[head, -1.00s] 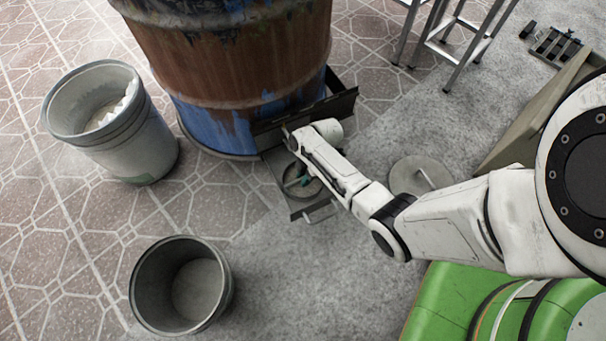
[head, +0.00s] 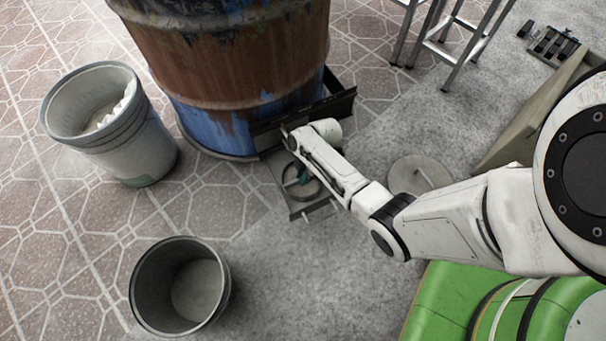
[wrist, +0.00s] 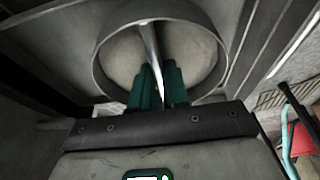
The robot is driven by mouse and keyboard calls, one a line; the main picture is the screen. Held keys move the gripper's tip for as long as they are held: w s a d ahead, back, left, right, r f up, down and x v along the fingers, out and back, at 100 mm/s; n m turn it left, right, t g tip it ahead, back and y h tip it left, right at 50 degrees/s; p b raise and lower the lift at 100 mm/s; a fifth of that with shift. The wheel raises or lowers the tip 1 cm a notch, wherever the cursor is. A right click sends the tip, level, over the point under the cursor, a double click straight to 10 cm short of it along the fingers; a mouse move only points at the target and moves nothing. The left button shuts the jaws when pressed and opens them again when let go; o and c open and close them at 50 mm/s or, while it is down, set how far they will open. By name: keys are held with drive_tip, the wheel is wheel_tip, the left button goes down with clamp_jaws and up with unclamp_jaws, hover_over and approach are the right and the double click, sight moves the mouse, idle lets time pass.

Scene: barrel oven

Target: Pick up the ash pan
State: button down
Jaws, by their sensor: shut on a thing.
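The ash pan (head: 307,191) is a shallow round grey pan with a thin metal handle across it. In the head view it is at the drawer-like tray (head: 300,212) at the foot of the barrel (head: 235,60). In the wrist view the pan (wrist: 190,45) is right ahead, rim and inside showing. My gripper (wrist: 152,78) is shut on the pan's handle with its green fingers, which also show small in the head view (head: 303,176). My arm hides part of the pan's right side in the head view. Whether the pan touches the tray is unclear.
A whitish bucket (head: 135,150) with pale contents stands left of the barrel. An empty grey bucket (head: 150,310) stands in front. A round lid (head: 408,178) lies right of my forearm, near a box (head: 520,125). Metal legs (head: 470,45) stand behind.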

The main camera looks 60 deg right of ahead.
drive_tip(key=shift+r, duration=0.55)
wheel_tip(320, 180, up, 2)
drive_tip(key=shift+r+p, duration=0.2)
drive_tip(key=shift+p, duration=0.8)
drive_tip(key=s+a+r+p, duration=0.6)
drive_tip(key=s+r+p, duration=0.3)
drive_tip(key=s, duration=0.3)
drive_tip(key=shift+s+a, duration=0.2)
drive_tip(key=shift+a, duration=0.1)
